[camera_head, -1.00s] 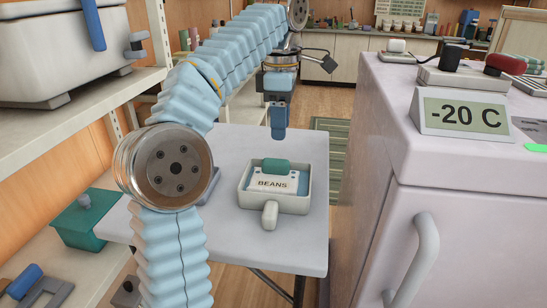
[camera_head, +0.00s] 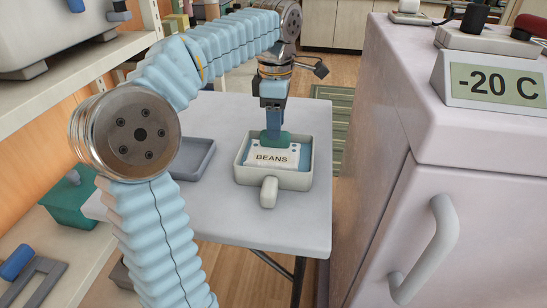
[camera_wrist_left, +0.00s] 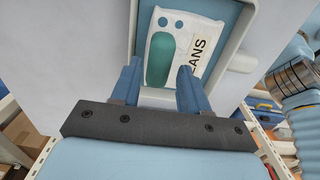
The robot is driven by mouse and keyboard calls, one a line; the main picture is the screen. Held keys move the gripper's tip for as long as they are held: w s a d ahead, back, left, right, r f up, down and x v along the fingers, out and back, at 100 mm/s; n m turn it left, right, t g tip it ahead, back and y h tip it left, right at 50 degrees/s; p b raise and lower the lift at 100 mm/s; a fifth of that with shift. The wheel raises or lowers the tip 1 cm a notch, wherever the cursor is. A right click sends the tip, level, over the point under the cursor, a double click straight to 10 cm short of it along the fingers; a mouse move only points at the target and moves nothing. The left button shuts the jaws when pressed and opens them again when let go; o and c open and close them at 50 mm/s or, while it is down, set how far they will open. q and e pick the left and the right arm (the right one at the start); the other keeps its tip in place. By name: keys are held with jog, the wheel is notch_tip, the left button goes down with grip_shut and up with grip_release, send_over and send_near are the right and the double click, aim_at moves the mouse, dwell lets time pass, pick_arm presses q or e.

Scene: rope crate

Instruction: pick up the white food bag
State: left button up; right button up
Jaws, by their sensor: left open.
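The white food bag (camera_head: 271,158), labelled BEANS and with a green grip on top, lies in a pale crate with a front handle (camera_head: 269,192) on the table. In the left wrist view the bag (camera_wrist_left: 197,50) lies just beyond my fingers, its green part (camera_wrist_left: 160,58) between the two finger lines. My left gripper (camera_head: 273,132) points down directly above the bag's green grip, at or very near it; I cannot tell whether it touches. In the left wrist view its blue fingers (camera_wrist_left: 158,84) are apart with nothing clamped. My right gripper is not in view.
A grey tray (camera_head: 191,157) lies on the table left of the crate, partly behind my left arm. A white freezer (camera_head: 400,150) with a -20 C display (camera_head: 497,84) stands close on the right. A shelf (camera_head: 85,55) borders the left. The table's front right is bare.

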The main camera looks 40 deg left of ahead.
pick_arm(q)
notch_tip(320, 180, down, 3)
jog(key=shift+a+f, duration=0.1)
grip_shut()
dwell(0.3)
notch_tip(320, 180, up, 10)
jog(key=shift+r+p, duration=0.1)
jog(key=shift+p, duration=0.65)
